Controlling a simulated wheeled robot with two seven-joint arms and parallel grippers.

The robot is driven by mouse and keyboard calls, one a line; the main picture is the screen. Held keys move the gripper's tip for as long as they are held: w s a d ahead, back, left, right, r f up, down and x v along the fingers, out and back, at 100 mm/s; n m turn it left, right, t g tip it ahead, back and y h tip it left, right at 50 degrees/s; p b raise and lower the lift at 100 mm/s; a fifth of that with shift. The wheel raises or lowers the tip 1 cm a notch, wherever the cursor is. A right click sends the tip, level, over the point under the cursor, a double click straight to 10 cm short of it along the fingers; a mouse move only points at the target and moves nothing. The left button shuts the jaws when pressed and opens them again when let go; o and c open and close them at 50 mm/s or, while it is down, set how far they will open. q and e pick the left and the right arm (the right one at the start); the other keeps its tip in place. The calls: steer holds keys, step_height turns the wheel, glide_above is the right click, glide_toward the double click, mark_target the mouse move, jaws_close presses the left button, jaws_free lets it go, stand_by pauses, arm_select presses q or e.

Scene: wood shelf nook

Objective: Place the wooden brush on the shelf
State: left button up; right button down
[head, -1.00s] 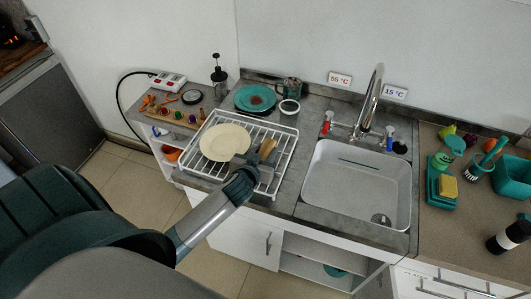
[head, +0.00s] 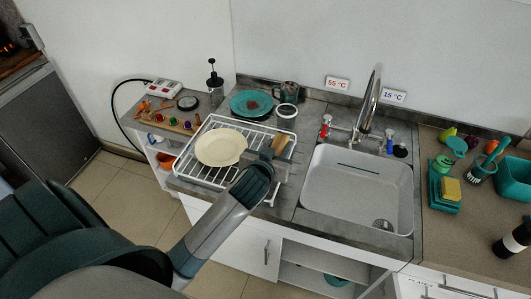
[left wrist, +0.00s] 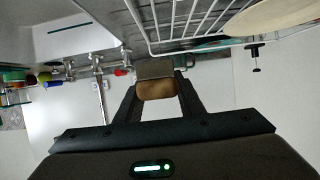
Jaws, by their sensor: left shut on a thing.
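The wooden brush (head: 282,144) is in my left gripper (head: 268,154), above the right part of the white wire dish rack. In the left wrist view the brush (left wrist: 156,89) shows as a brown block between the two dark fingers, with a grey part behind it. My left gripper is shut on it. The brush's far side is hidden. An open white shelf space (head: 308,256) lies below the sink, and another open shelf unit (head: 157,147) stands under the counter's left end. My right gripper is out of view.
The dish rack (head: 205,176) holds a cream plate (head: 221,148). A sink (head: 360,190) with a tall faucet (head: 371,100) lies to the right. A teal plate (head: 250,102), mug and French press (head: 215,85) stand behind. The floor at front left is free.

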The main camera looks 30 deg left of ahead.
arm_select(q)
steer(key=d+r+b, duration=0.1)
steer(key=d+r, duration=0.2)
steer(key=d, duration=0.3)
steer(key=shift+r, duration=0.4)
steer(key=shift+s+d, duration=0.1)
steer(key=shift+b, duration=0.3)
